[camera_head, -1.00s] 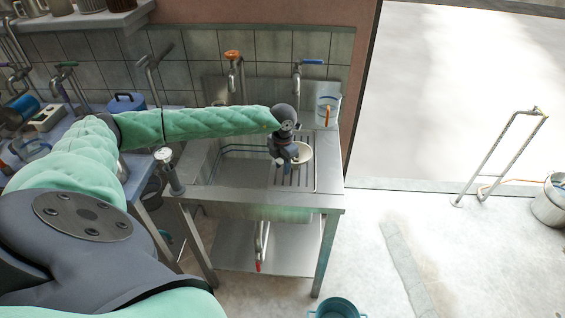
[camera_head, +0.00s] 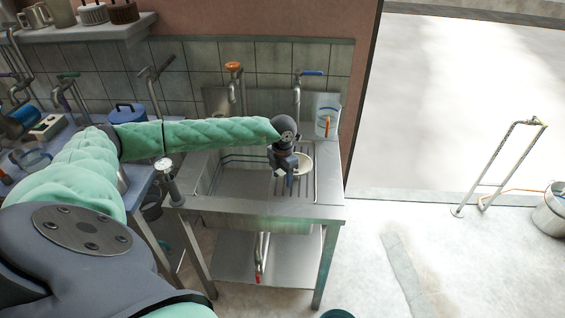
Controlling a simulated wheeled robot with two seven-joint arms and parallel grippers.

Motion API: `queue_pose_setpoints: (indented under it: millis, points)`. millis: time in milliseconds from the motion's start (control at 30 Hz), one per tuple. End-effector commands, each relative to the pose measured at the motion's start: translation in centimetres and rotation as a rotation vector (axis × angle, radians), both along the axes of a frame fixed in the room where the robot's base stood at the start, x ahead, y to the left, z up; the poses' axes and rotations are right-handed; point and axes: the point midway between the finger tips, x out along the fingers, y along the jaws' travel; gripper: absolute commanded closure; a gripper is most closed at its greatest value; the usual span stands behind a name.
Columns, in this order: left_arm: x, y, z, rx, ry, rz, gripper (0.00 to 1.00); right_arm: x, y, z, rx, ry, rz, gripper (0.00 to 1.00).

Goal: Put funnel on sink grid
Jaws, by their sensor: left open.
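The funnel (camera_head: 304,162) is a cream-white round piece on the ribbed sink grid (camera_head: 305,188), at the right side of the steel sink. My left gripper (camera_head: 289,178) is over the funnel's left part and hides some of it. The gripper is open, and its dark fingers point down. I cannot tell whether a finger touches the funnel. My right gripper is not in view.
The sink basin (camera_head: 238,181) lies left of the grid. Two taps, one with an orange knob (camera_head: 233,68) and one with a blue handle (camera_head: 312,73), rise behind. A clear jug (camera_head: 327,112) stands at the back right corner. A gauge pipe (camera_head: 165,172) stands at the front left.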

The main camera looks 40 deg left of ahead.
Motion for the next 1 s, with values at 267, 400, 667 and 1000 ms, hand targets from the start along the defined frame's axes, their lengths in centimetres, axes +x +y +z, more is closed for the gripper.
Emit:
queue_pose_setpoints:
  millis: [267,400,667,1000]
  points:
    - [0.2,0.1,2.4,0.0,-0.003,0.001,0.48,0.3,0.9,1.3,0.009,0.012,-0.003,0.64]
    - [0.3,0.1,4.5,0.0,-0.004,0.0,0.48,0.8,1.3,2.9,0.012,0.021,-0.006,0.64]
    - [0.3,0.2,9.1,0.0,-0.003,-0.001,0.48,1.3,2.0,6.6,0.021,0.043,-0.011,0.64]
    - [0.4,0.3,12.0,0.0,0.0,0.0,0.48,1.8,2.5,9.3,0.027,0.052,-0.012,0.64]
